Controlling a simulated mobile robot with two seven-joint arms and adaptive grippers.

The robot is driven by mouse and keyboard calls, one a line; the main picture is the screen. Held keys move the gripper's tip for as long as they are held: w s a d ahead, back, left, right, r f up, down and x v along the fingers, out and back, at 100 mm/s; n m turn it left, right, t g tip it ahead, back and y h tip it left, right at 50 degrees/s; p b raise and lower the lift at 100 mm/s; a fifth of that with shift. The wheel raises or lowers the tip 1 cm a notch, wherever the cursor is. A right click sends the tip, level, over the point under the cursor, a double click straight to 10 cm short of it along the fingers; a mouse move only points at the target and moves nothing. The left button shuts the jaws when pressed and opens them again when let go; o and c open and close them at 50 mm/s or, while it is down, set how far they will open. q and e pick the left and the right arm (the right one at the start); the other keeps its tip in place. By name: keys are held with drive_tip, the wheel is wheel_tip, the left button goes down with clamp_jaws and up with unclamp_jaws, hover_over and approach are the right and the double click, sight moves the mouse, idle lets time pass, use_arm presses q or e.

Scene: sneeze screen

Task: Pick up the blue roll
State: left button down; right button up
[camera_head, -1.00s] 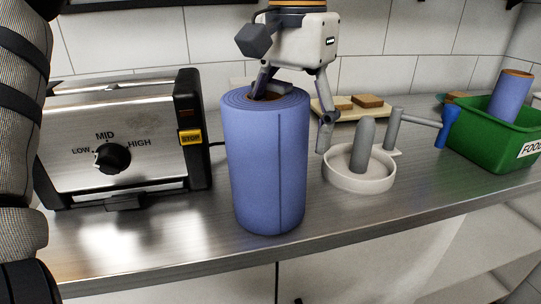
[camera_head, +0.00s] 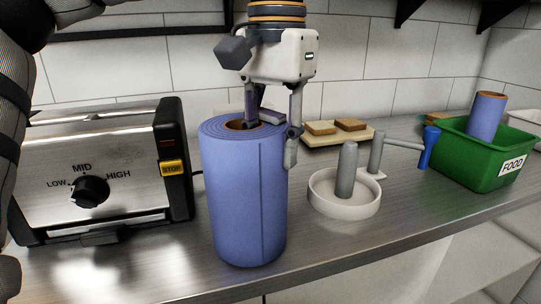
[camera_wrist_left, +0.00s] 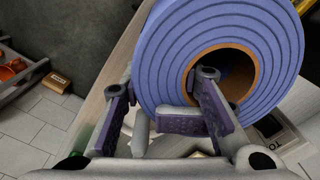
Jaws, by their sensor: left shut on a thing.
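A large blue roll (camera_head: 243,205) with a brown core stands upright on the steel counter, right of the toaster. My left gripper (camera_head: 271,138) reaches down on it from above. It is shut on the roll's wall, with one finger at the core opening and the other outside on the right side. The left wrist view shows the end of the blue roll (camera_wrist_left: 182,40) and its brown core close to the gripper's fingers (camera_wrist_left: 168,115). A second, smaller blue roll (camera_head: 486,117) leans in the green bin. My right gripper is not in view.
A steel toaster (camera_head: 110,160) stands close on the left. A white round holder (camera_head: 343,205) with a grey post is on the right. Behind are bread slices on a board (camera_head: 338,139). The green FOOD bin (camera_head: 470,160) is at the far right. The counter edge (camera_head: 330,262) is in front.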

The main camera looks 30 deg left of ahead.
use_arm(q)
drive_tip(key=s+d+r, duration=0.6)
drive_tip(key=s+r, duration=0.4)
drive_tip(key=s, duration=0.2)
drive_tip(key=shift+d+r, duration=0.35)
drive_tip(key=shift+r, duration=0.05)
